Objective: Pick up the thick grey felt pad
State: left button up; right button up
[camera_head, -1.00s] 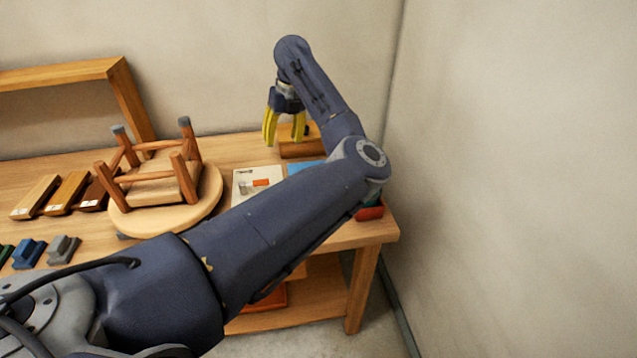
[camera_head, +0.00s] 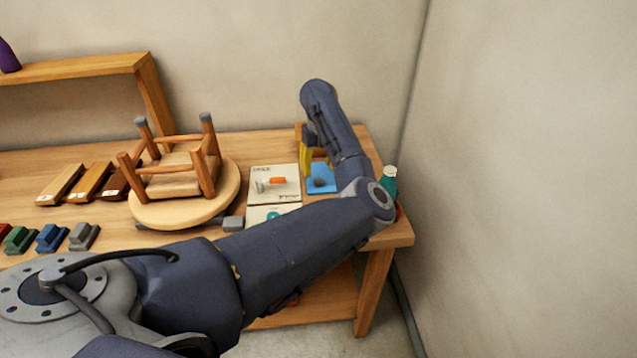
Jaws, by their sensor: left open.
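A small dark grey piece (camera_head: 319,182), which looks like the felt pad, lies on a blue mat (camera_head: 323,170) at the right of the bench. My left gripper (camera_head: 307,168), with yellow fingers, is low at the left edge of the blue mat, close beside the grey piece. It is open; its far finger is partly hidden by my arm, and I cannot tell whether it touches anything. My right gripper is out of view.
A printed card (camera_head: 285,176) lies left of the blue mat. A green bottle (camera_head: 388,180) stands at the bench's right end, near the wall. Coloured blocks (camera_head: 50,238) and wooden strips (camera_head: 90,182) lie at left. My left arm hides the front right of the bench.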

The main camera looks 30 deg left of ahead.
aim_at(319, 180)
pick_arm(q)
jog(key=shift+w+a+f, duration=0.1)
jog(key=shift+a+f, duration=0.05)
jog(key=shift+f, duration=2.8)
jog(key=c, duration=1)
